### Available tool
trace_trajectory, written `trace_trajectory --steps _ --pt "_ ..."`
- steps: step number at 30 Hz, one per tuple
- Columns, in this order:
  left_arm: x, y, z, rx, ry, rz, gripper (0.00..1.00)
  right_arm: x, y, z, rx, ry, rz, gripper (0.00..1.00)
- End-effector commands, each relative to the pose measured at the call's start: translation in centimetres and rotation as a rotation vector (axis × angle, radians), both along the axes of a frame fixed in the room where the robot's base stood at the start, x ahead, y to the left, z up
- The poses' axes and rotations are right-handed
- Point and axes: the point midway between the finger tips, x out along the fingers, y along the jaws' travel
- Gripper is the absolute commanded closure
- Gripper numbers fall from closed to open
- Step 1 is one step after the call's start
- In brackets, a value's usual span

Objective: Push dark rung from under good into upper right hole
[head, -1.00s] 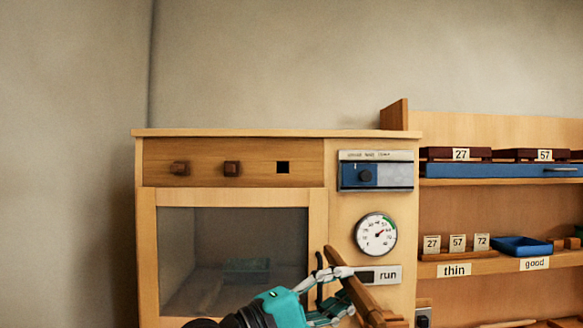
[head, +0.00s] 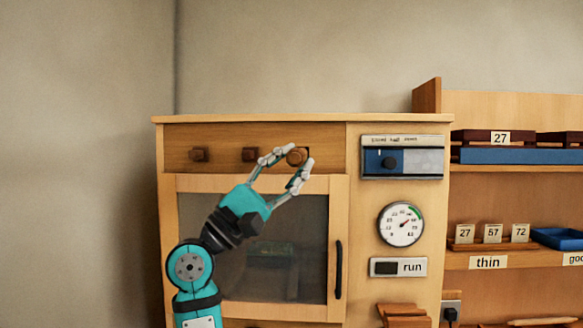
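My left gripper (head: 297,161) is raised to the drawer-like wooden panel at the top of the cabinet. Its two fingers are closed around a brown rung (head: 297,156), one on each side. The rung points at the panel, end toward me, at the upper right hole. The hole is hidden behind rung and fingers, so how deep the rung sits cannot be told. Two similar brown rung ends stick out of the panel to the left, one at far left (head: 199,155) and one in the middle (head: 250,155). The "good" label (head: 575,258) is cut by the right edge. My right gripper is out of view.
Below the panel is a glass door (head: 260,250) with a black handle (head: 338,272). A dial (head: 401,224), a control box (head: 402,162) and a "run" plate (head: 398,267) are to its right. Brown wooden pieces (head: 404,314) are at the bottom. Shelves (head: 515,177) stand at right.

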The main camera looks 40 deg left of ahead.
Motion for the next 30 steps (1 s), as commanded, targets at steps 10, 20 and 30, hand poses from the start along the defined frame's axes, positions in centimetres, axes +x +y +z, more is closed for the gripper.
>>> trace_trajectory --steps 10,20,30 --pt "2.1 1.3 0.0 0.001 0.0 -0.001 1.0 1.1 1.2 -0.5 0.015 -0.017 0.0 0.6" --pt "2.2 1.3 0.0 0.002 -0.001 -0.001 1.0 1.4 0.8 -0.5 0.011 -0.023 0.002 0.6" --pt "2.8 1.8 -0.1 0.003 -0.001 0.002 1.0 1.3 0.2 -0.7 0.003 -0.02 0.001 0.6"
